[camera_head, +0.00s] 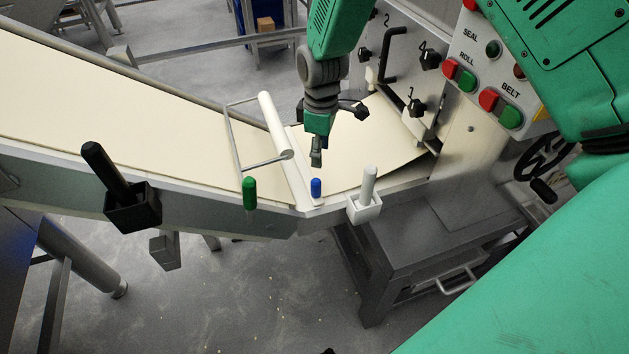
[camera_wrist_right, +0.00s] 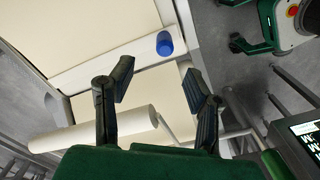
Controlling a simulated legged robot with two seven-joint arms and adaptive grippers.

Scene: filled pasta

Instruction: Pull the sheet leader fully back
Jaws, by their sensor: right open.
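The sheet leader appears to be the pale strip (camera_wrist_right: 110,68) across the end of the cream sheet (camera_wrist_right: 95,25); a blue knob (camera_head: 316,187) stands on it. The knob also shows in the right wrist view (camera_wrist_right: 165,43), beyond the fingertips. My right gripper (camera_head: 316,152) hangs over the belt, just behind the knob in the head view. In the right wrist view its two fingers (camera_wrist_right: 157,85) are spread, with nothing between them. The knob is apart from the fingers in that view. My left gripper is in neither view.
A white roller (camera_head: 279,135) in a wire frame (camera_head: 234,140) lies across the belt, left of the gripper. A green peg (camera_head: 249,192), a black lever (camera_head: 104,166) and a white lever (camera_head: 368,184) line the near edge. A button panel (camera_head: 480,70) stands right.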

